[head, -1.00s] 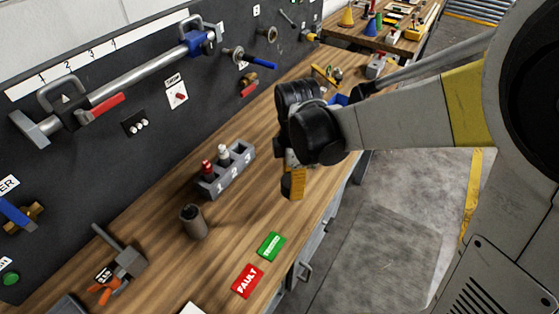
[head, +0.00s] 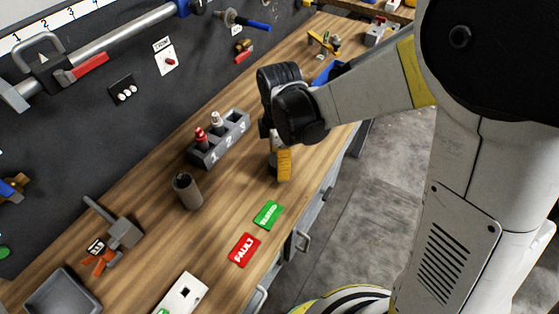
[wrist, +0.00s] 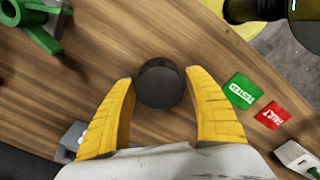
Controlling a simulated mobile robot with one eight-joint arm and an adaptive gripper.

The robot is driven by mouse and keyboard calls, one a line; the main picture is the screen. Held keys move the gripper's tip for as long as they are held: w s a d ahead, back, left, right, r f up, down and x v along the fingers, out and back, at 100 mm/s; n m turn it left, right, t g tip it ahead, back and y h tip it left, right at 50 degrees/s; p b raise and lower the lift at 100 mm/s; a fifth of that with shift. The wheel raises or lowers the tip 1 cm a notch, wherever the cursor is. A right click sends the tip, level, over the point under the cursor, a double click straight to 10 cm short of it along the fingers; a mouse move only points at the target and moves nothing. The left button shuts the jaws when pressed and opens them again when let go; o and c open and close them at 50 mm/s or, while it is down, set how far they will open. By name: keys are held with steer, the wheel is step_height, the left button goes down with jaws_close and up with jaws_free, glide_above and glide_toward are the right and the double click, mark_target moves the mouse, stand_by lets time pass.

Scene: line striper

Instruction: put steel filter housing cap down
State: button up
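The steel filter housing cap (wrist: 160,85) shows in the wrist view as a dark, round piece between the tips of my two yellow fingers. My gripper (wrist: 160,76) has a fingertip against each side of it, so it looks shut on the cap. In the head view my gripper (head: 279,172) points down, low over the wooden bench (head: 235,185).
A slotted grey block (head: 218,140) with red and white pieces and a brown-grey cylinder (head: 187,190) stand left of my gripper. Green (head: 268,214) and red (head: 243,250) tags lie nearer the front edge. Bare wood surrounds the cap.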

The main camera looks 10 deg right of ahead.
steer(key=shift+r, duration=0.1)
step_height(320, 180, up, 12)
steer(key=p, duration=0.5)
steer(key=s+d+r+m+t, duration=0.3)
steer(key=s+d+m, duration=0.2)
steer(key=m, duration=0.4)
steer(key=s+d+r+m+t, duration=0.4)
steer(key=d+m, duration=0.4)
steer(key=m, duration=0.2)
steer(key=shift+s+d, duration=0.25)
steer(key=shift+s, duration=0.65)
